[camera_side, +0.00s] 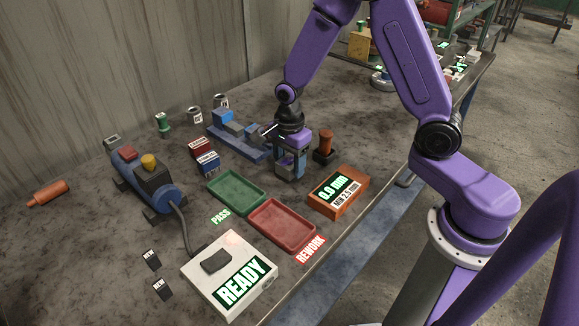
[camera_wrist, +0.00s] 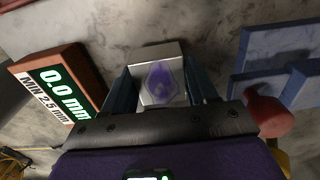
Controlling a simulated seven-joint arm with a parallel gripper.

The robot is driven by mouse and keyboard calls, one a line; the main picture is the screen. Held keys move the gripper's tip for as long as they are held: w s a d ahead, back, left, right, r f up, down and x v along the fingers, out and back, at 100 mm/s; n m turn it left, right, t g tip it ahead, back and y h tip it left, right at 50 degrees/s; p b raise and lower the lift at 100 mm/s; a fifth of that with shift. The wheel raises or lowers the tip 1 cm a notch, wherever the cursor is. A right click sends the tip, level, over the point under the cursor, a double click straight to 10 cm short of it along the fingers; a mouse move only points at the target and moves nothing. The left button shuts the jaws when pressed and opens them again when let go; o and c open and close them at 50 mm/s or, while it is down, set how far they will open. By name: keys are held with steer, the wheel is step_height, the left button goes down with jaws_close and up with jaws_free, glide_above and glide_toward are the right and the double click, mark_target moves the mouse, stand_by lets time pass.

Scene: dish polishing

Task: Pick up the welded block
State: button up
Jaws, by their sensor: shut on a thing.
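The welded block (camera_wrist: 153,94) is a pale grey metal block with a purplish weld mark on its face, seen in the wrist view. My gripper (camera_wrist: 160,88) is shut on it, with one dark blue finger on each side. In the side view my gripper (camera_side: 290,166) points down at the back of the trays. The block is mostly hidden there by the fingers, and I cannot tell whether its underside touches the table.
An orange gauge reading 0.0 mm (camera_side: 338,192) stands close by on the right, with a brown-handled tool (camera_side: 325,146) behind it. A blue rack (camera_side: 238,143) lies to the left. A green tray (camera_side: 237,192) and red tray (camera_side: 282,226) lie in front.

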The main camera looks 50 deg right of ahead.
steer(key=s+d+r, duration=0.1)
steer(key=s+r, duration=1)
steer(key=s, duration=0.2)
steer(key=shift+s+d+r, duration=0.15)
steer(key=shift+s, duration=0.25)
